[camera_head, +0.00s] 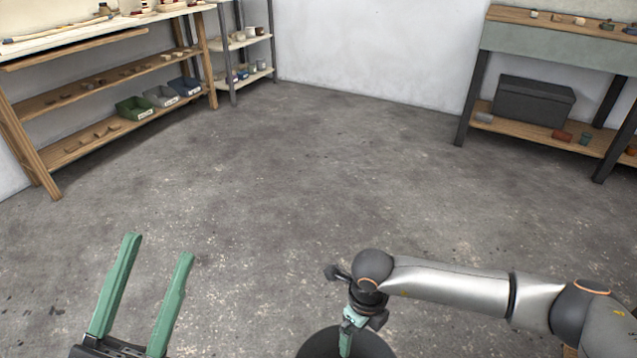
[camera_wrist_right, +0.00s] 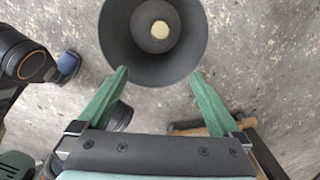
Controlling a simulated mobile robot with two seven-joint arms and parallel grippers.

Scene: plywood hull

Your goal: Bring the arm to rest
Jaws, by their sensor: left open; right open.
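My left gripper (camera_head: 159,246) is at the lower left of the head view, its two green fingers apart with only floor seen between them. My right arm comes in from the right, with its silver forearm roughly level and its wrist bent down. My right gripper (camera_head: 346,340) points down and is seen from the side. In the right wrist view the right gripper (camera_wrist_right: 158,73) shows two green fingers spread apart, with nothing held between them. A dark round form with a pale centre lies beyond the fingertips; I cannot tell whether it is part of me.
Bare concrete floor (camera_head: 270,190) fills the middle. A wooden workbench with shelves (camera_head: 45,180) and small bins (camera_head: 133,108) stands at the left. A metal rack (camera_head: 233,85) is at the back. A bench (camera_head: 560,45) with a dark box (camera_head: 535,100) stands at the right.

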